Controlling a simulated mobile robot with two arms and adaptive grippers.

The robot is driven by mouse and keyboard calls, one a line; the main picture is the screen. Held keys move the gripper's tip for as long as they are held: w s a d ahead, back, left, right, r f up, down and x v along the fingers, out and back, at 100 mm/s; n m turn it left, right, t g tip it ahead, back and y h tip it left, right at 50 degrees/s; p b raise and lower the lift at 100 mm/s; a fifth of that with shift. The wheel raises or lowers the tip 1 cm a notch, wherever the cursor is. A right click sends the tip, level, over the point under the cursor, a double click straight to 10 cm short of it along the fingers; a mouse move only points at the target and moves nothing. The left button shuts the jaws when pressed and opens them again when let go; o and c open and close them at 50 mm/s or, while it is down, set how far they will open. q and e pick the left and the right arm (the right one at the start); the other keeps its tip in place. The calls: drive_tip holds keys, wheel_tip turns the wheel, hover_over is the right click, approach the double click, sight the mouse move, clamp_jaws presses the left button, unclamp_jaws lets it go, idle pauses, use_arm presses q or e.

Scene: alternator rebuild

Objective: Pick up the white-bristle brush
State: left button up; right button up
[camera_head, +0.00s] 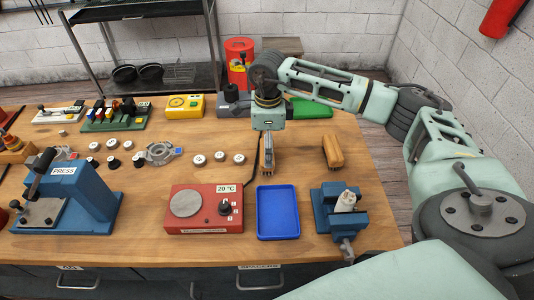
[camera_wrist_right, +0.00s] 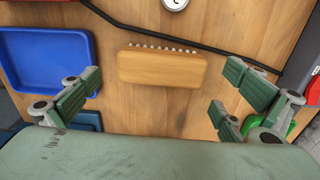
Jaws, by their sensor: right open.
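A wooden-backed brush (camera_wrist_right: 162,67) lies on the table in the right wrist view, with a row of pale bristle tufts along its upper edge. It also shows in the head view (camera_head: 267,160), partly hidden below my right gripper (camera_head: 267,134). In the wrist view my right gripper (camera_wrist_right: 162,98) is open, its fingers spread beyond the two ends of the brush and apart from it. My left gripper is not in view.
A blue tray (camera_head: 278,212), a blue vise (camera_head: 340,208) and a red hot plate (camera_head: 204,209) stand nearer the front. A black cord (camera_wrist_right: 205,42) runs beside the brush. A green object (camera_head: 310,107) lies behind. Bare table separates the two brushes.

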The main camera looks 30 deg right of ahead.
drive_tip(key=f, duration=0.2)
drive_tip(key=f+p, duration=0.1)
drive_tip(key=f, duration=0.1)
drive_tip(key=shift+w, duration=0.2)
drive_tip(key=shift+r, duration=0.15)
drive_tip(key=c, duration=1.1)
